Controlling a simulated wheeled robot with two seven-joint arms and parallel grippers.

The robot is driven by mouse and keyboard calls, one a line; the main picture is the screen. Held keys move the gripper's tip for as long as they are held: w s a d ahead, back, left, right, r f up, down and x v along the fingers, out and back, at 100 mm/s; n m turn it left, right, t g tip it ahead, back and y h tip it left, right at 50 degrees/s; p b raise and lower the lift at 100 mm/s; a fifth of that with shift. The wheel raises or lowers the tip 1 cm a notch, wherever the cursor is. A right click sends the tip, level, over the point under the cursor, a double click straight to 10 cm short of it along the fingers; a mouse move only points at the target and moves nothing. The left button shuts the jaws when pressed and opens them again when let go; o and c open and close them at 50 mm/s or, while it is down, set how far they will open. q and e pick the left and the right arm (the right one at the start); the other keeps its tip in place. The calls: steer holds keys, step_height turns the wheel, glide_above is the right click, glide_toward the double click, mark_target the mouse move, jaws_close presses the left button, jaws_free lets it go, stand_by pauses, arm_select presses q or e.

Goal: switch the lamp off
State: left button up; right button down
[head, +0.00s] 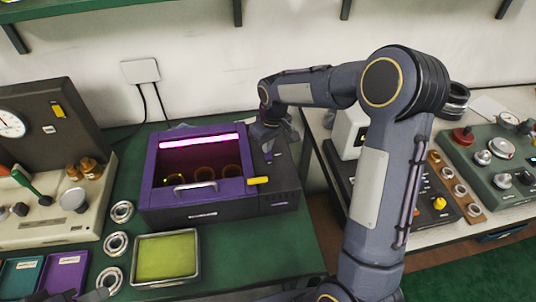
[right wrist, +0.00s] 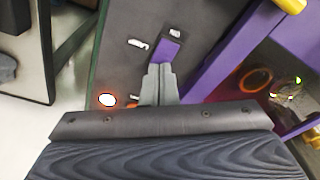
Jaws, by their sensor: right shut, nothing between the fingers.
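The lamp is a bright pink-white tube (head: 200,140) glowing inside a purple-framed box (head: 152,168). My right gripper (head: 267,137) is over the dark panel on the box's right side, pointing down. In the right wrist view its fingers (right wrist: 160,82) are shut and empty. Their tips are at a purple rocker switch (right wrist: 167,50) on that panel; I cannot tell whether they touch it. A round orange-rimmed light (right wrist: 107,100) glows on the panel. A dark shape at the lower left edge of the head view seems to be my left gripper (head: 92,295); its jaws are unclear.
Several rings sit inside the box behind its front handle (head: 195,186). Metal rings (head: 116,243) and a tray with a yellow-green pad (head: 166,258) lie left and in front. Other instruments flank the box.

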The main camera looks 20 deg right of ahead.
steer(key=shift+f, duration=0.25)
steer(key=shift+r+p, duration=2.4)
steer(key=shift+r, duration=1.2)
steer(key=s+r+m+t+y, duration=0.1)
steer(key=s+r, duration=0.4)
steer(key=s, duration=0.2)
steer(key=s+r+m+t+y, duration=0.1)
steer(key=s+r, duration=0.3)
steer(key=s, duration=0.4)
steer(key=s+a+f+m+t+y, duration=0.1)
steer(key=s+a, duration=0.3)
steer(key=s, duration=0.9)
steer(key=shift+s+a+m+t, duration=0.35)
steer(key=shift+m+t, duration=0.05)
steer(key=shift+m, duration=0.5)
